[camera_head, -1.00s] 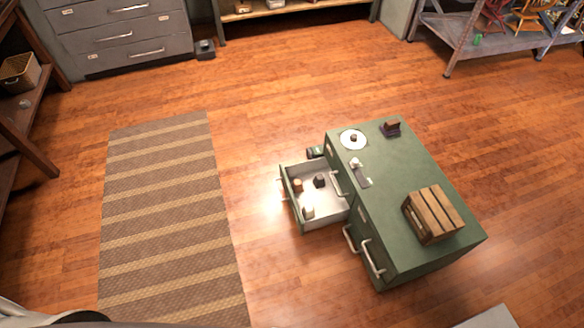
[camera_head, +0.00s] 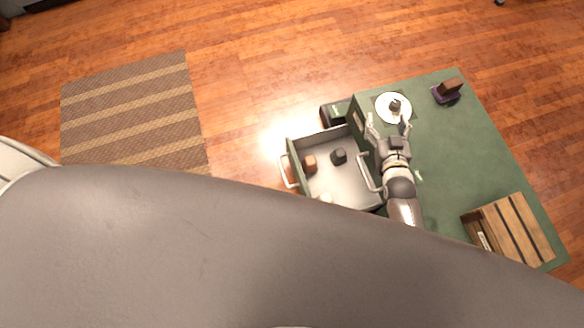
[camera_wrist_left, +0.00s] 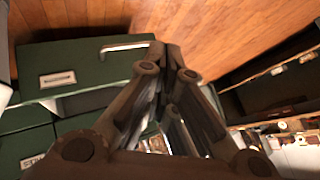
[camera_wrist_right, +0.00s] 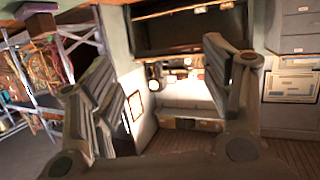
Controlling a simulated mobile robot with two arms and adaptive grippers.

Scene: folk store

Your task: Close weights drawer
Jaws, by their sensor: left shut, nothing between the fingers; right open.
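The weights drawer (camera_head: 335,190) stands pulled out from the left side of the green cabinet (camera_head: 455,150). Small dark and brown weights (camera_head: 339,156) lie in it. A handle (camera_head: 290,171) is on its outer front. My right gripper (camera_head: 388,120) is open and empty above the cabinet top, just right of the drawer; its spread fingers also show in the right wrist view (camera_wrist_right: 165,70). My left gripper (camera_wrist_left: 167,52) is shut and empty in the left wrist view, with green drawer fronts (camera_wrist_left: 85,62) beside and beyond it. It is not visible in the head view.
A white round plate (camera_head: 392,108), a brown block on a dark base (camera_head: 447,91) and a wooden crate (camera_head: 515,230) stand on the cabinet. A striped rug (camera_head: 135,110) lies on the floor to the left. My own grey body hides the lower part of the head view.

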